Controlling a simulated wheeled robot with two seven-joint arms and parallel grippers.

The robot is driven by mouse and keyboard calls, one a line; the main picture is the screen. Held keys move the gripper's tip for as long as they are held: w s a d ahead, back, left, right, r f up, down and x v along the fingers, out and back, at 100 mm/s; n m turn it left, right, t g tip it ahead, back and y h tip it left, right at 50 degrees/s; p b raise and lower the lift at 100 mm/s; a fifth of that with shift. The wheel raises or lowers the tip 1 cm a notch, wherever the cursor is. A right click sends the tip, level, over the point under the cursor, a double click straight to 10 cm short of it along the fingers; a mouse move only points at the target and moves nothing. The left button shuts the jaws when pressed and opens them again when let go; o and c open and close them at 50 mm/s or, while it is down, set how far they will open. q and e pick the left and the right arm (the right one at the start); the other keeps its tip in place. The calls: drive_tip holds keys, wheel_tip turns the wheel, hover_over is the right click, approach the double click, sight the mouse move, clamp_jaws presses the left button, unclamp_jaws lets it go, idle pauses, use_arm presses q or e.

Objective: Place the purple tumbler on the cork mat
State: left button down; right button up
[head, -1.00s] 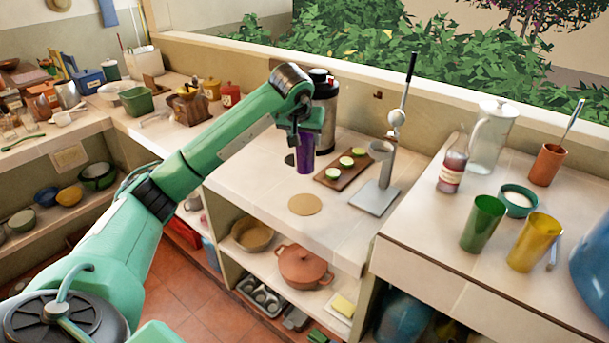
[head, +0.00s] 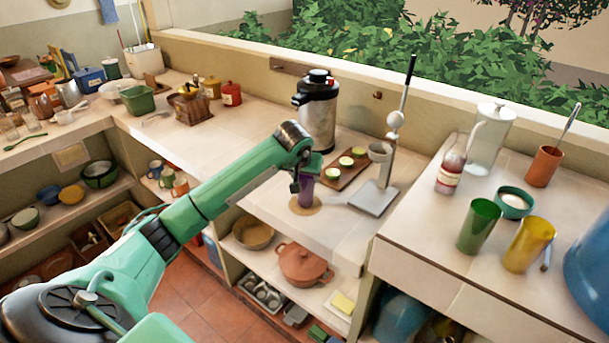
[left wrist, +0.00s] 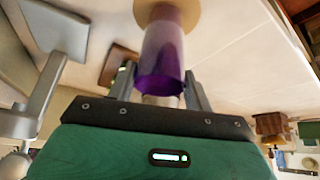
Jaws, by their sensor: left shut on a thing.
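The purple tumbler (head: 306,190) is upright between the fingers of my left gripper (head: 303,184), which is shut on it. In the left wrist view the tumbler (left wrist: 161,55) stands between the two fingers, its near end toward the camera. The round cork mat (head: 293,205) lies on the counter directly at the tumbler's lower end; it also shows in the left wrist view (left wrist: 190,12). The tumbler's lower end overlaps the mat in both views; whether it touches the mat I cannot tell. My right gripper is not in view.
A metal press stand (head: 374,198), a board with sliced limes (head: 338,183) and a large flask (head: 318,120) stand behind and to the right. A green cup (head: 478,226) and a yellow cup (head: 530,243) stand on the right counter. The counter's front edge is close to the mat.

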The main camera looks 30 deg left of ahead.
use_arm(q)
drive_tip(key=shift+f, duration=0.3)
drive_tip(key=shift+f, duration=0.15)
drive_tip(key=c, duration=0.6)
unclamp_jaws()
drive_tip(key=b+v, duration=0.2)
drive_tip(key=v, duration=1)
